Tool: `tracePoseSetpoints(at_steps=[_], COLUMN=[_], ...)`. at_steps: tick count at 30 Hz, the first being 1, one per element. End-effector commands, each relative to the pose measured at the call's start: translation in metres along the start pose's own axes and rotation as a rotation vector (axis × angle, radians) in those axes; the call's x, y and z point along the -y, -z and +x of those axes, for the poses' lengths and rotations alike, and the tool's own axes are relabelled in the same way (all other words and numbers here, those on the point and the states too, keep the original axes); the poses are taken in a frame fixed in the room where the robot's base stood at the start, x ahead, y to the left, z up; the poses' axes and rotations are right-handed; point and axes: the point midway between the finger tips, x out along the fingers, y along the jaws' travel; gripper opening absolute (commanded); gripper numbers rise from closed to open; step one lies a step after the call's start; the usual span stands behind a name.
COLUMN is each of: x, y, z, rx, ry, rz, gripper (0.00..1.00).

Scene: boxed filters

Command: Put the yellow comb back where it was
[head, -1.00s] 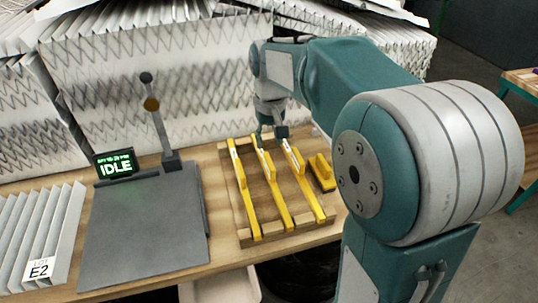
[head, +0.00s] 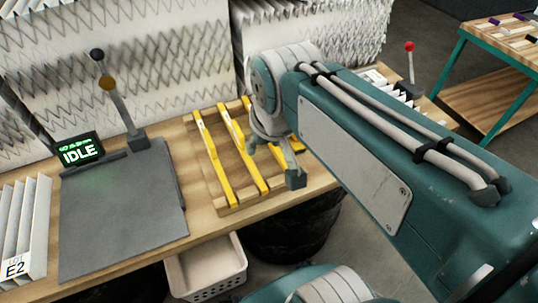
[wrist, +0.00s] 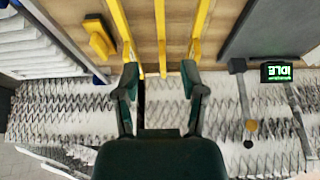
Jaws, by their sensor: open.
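Three long yellow combs lie side by side on a wooden rack (head: 228,209). The left comb (head: 213,160) and the middle comb (head: 243,152) show clearly in the head view; the right one is partly hidden by my arm. In the wrist view the combs show as yellow bars, the centre one (wrist: 160,30) between my fingers' lines. My gripper (head: 273,164) is open and empty, over the rack's right part. Its two fingers (wrist: 160,70) are apart in the wrist view. I cannot tell which comb is meant.
A grey plate (head: 122,215) with an upright lever (head: 118,100) and a display reading IDLE (head: 80,150) stands left of the rack. Pleated filters (head: 170,60) wall off the back. A white basket (head: 205,270) is below the table's front edge. Another table (head: 500,55) stands at right.

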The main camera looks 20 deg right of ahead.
Motion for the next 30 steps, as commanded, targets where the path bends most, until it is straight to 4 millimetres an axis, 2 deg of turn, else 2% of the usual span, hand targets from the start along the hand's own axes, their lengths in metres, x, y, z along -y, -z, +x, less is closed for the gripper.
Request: tracePoseSetpoints(at_steps=[1,3,6,9,30], x=[0.0,0.0,0.0,0.0,0.0], y=[-0.014,-0.029,-0.043,-0.049,-0.049], z=[-0.001,0.001,0.004,0.006,0.006], rx=[-0.031,-0.066,-0.1,-0.115,-0.115], ry=[0.0,-0.001,-0.001,-0.001,-0.001], rz=[0.0,-0.001,-0.001,-0.001,-0.001], gripper=[0.54,0.54,0.54,0.54,0.54])
